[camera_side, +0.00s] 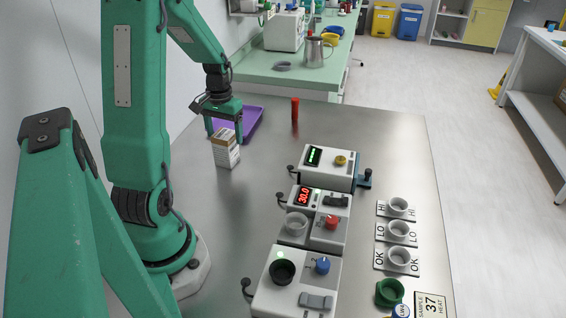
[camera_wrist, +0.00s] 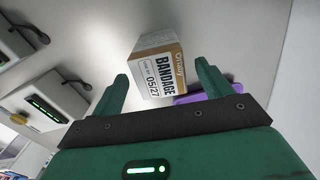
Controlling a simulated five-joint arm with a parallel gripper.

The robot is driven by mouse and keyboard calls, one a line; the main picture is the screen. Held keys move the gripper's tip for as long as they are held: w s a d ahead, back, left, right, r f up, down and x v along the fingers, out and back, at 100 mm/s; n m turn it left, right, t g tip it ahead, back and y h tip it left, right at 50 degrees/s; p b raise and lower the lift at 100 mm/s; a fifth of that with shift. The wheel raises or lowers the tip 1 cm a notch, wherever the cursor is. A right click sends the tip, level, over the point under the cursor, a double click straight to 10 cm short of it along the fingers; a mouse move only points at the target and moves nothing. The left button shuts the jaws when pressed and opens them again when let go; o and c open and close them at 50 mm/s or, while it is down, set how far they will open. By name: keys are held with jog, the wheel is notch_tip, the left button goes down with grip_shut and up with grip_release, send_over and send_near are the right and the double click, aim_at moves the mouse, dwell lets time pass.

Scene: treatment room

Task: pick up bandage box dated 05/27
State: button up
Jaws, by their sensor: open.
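The bandage box (camera_side: 226,150) stands upright on the metal table in the side view, a small white and brown carton. In the wrist view the box (camera_wrist: 159,68) shows the print "BANDAGE" and "USE BY 05/27". My gripper (camera_side: 225,137) is just above the box in the side view, pointing down. In the wrist view my gripper's two green fingers (camera_wrist: 163,80) are apart, one on each side of the box in the picture, with gaps to it. The gripper is open and empty. I cannot tell whether the fingertips reach below the box's top.
A purple tray (camera_side: 250,122) lies just behind the box. A red tube (camera_side: 295,110) stands farther right. Several white instruments, such as the one with a red display (camera_side: 315,215), fill the table's middle. Bare metal table (camera_side: 215,215) lies in front of the box.

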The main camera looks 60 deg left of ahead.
aim_at(226, 146)
jog(key=shift+f, duration=0.1)
jog(key=shift+s+f, duration=0.1)
jog(key=shift+f, duration=2.4)
jog(key=c, duration=1.1)
jog(key=shift+r, duration=0.2)
